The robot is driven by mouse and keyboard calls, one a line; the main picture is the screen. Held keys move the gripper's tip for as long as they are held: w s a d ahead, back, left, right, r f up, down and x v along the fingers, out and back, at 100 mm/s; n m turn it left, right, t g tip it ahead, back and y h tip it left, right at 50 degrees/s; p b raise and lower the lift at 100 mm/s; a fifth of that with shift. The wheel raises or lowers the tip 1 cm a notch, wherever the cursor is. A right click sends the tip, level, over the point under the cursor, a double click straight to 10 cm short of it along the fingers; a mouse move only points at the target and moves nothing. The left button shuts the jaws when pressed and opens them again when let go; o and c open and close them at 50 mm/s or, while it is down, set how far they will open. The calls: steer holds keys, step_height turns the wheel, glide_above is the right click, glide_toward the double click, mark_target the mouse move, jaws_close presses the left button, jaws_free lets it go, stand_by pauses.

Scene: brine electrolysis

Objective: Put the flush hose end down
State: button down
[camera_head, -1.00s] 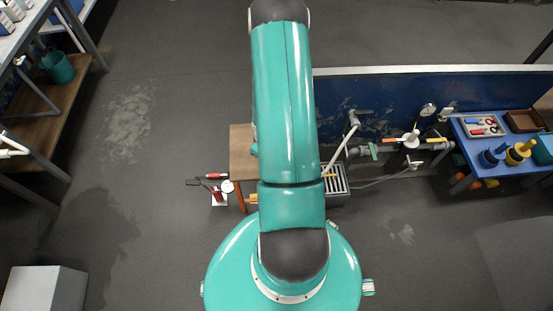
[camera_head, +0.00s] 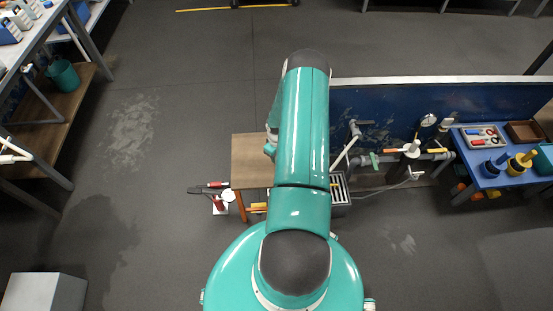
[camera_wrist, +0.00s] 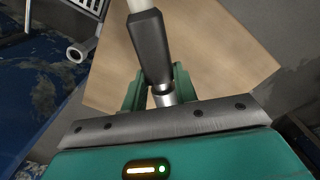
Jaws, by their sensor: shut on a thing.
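My gripper (camera_wrist: 158,80) is shut on the flush hose end (camera_wrist: 150,45), which has a dark sleeve, a metal tip and a white hose running off the top of the wrist view. The hose end is over a bare wooden tabletop (camera_wrist: 215,65). I cannot tell whether it touches the wood. In the head view the wooden table (camera_head: 248,160) stands partly behind my arm, and my gripper and the held end are hidden. A white hose length (camera_head: 345,152) shows right of my arm.
A blue wall panel (camera_head: 385,105) with pipes and valves stands right of the table. A drain grating (camera_head: 340,188) lies beside the table. A blue bench (camera_head: 485,180) holds trays and tools at the right.

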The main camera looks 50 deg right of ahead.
steer(key=shift+w+d+f, duration=0.3)
steer(key=shift+f, duration=0.2)
steer(key=shift+w+d+f, duration=0.1)
steer(key=shift+d+f, duration=0.05)
steer(key=shift+f, duration=1.5)
steer(key=shift+f, duration=0.1)
steer(key=c, duration=1.1)
jaws_free()
